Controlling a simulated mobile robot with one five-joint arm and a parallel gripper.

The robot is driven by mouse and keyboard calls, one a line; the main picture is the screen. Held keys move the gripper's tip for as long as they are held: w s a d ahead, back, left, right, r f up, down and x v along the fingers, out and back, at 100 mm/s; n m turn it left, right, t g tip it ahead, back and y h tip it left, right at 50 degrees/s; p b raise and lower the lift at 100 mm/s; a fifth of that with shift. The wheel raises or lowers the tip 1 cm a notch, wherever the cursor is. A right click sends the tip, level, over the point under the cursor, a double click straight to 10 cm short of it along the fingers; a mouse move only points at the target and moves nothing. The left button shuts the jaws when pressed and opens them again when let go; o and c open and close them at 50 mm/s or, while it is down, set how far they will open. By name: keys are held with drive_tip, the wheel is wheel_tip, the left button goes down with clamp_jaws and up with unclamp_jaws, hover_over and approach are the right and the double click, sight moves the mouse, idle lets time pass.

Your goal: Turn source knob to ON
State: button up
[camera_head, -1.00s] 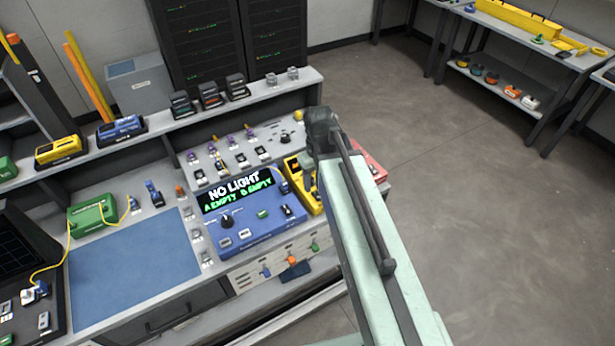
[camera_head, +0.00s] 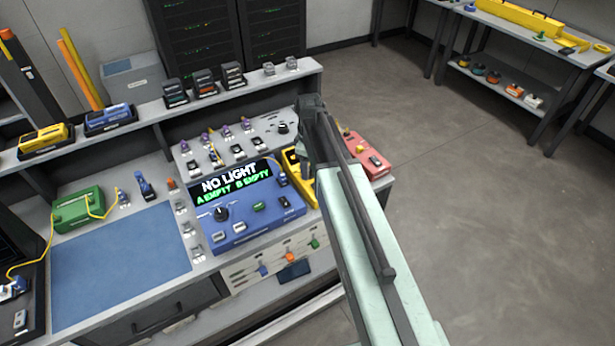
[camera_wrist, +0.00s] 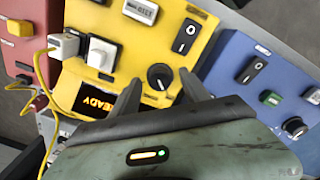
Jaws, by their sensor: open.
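Several black knobs are in view, and I cannot read a label that marks one as the source knob. In the wrist view a round black knob (camera_wrist: 160,76) with a pale mark is on the yellow device (camera_wrist: 125,40). My gripper (camera_wrist: 159,92) is open, with its two dark fingertips apart on either side just below this knob and nothing between them. The blue device (camera_head: 236,236) has another black knob (camera_head: 221,214), and its screen reads NO LIGHT, A EMPTY, B EMPTY. A further dark knob (camera_head: 283,127) sits on the grey back panel. My arm hides much of the yellow device in the head view.
A red device (camera_head: 370,158) stands right of the yellow one. A blue mat (camera_head: 120,262) lies clear at left. Open floor is at right.

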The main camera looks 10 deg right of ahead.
drive_tip(key=shift+f, duration=0.55)
drive_tip(key=shift+r, duration=0.15)
